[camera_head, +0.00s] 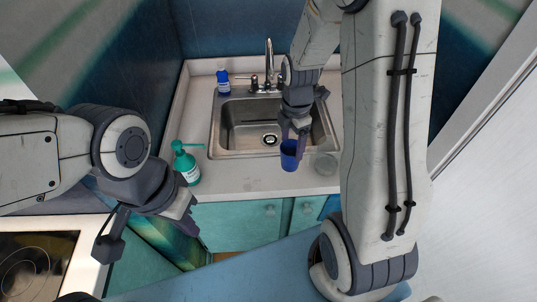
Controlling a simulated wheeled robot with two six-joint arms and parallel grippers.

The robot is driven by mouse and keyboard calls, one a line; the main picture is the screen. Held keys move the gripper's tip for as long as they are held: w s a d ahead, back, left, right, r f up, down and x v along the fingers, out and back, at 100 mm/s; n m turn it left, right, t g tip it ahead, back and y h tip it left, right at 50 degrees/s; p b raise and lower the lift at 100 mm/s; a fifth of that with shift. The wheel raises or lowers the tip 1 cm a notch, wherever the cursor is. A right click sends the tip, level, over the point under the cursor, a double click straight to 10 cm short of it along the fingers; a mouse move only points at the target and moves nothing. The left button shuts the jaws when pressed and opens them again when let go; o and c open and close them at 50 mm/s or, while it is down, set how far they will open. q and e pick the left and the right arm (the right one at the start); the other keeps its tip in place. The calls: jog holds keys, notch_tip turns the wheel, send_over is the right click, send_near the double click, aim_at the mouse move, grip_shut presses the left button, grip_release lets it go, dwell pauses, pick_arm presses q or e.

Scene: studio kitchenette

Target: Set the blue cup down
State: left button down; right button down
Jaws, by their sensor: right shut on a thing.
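The blue cup (289,158) is upright at the front edge of the sink. My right gripper (296,134) reaches down from above and is shut on the cup's upper part. I cannot tell whether the cup's base touches the counter (240,180) or hangs just above it. My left gripper (188,222) is at the lower left, in front of the counter and away from the cup. Its fingers are partly hidden by its own body, so its opening is unclear.
The metal sink (240,125) with a tap (268,65) is behind the cup. A green pump bottle (186,166) stands left on the counter, and a clear round glass item (325,164) stands close right of the cup. A small blue bottle (223,82) is behind. A stovetop (35,265) is lower left.

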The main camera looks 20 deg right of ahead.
jog(key=w+a+f+p, duration=0.2)
jog(key=w+a+f, duration=0.2)
jog(key=f, duration=0.4)
jog(key=shift+w+a, duration=0.2)
jog(key=shift+w, duration=0.2)
jog(key=shift+f, duration=0.15)
grip_release()
